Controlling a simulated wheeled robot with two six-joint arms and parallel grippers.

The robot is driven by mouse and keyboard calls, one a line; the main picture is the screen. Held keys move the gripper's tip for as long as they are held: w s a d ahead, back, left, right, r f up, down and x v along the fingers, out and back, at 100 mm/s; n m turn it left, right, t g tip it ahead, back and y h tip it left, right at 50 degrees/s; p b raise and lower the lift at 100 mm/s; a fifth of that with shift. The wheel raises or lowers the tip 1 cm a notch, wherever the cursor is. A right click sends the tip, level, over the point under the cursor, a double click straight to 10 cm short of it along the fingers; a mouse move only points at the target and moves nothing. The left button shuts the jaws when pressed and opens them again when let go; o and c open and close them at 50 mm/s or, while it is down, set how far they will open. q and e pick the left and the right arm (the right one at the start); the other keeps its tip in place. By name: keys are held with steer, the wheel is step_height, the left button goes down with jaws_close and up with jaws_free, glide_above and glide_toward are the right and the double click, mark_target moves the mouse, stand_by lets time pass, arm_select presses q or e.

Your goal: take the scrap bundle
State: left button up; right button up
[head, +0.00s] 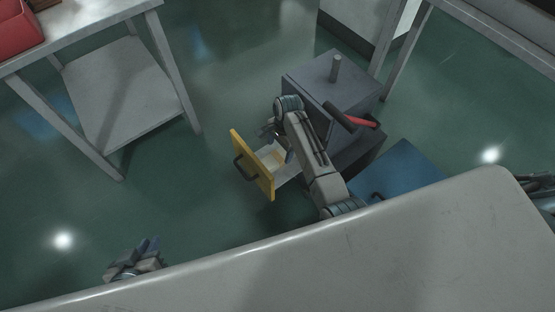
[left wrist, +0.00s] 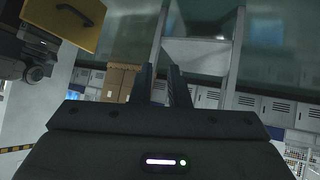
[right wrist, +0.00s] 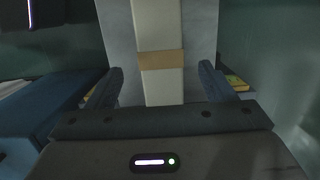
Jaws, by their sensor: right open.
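The scrap bundle is a pale strip with a tan band; it fills the middle of the right wrist view (right wrist: 160,60). In the head view, pale and tan material of the bundle (head: 276,158) shows in the pulled-out drawer with a yellow front (head: 252,164). My right gripper (head: 278,141) is over the drawer, open, with its fingers on either side of the bundle in the right wrist view; contact cannot be told. My left gripper (head: 150,245) is away at the lower left, empty, its fingers close together with a narrow gap (left wrist: 161,82).
The grey cabinet (head: 310,88) with a post and a red-handled lever (head: 360,121) stands behind the drawer. A blue box (head: 405,168) is to its right. A grey surface (head: 300,255) fills the foreground. A table (head: 85,30) stands upper left; open floor lies between.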

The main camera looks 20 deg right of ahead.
mark_target(277, 157)
steer(key=shift+f, duration=0.25)
steer(key=f+b, duration=0.1)
steer(key=f, duration=0.1)
steer(key=a+f+b, duration=0.1)
steer(key=f, duration=0.1)
steer(key=shift+s+f, duration=0.1)
steer(key=shift+f, duration=0.25)
arm_select(q)
steer(key=w+a+r+t, duration=0.1)
steer(key=w+r+t, duration=0.5)
steer(key=w+r, duration=0.1)
steer(key=shift+r, duration=0.55)
arm_select(e)
steer(key=c, duration=1.2)
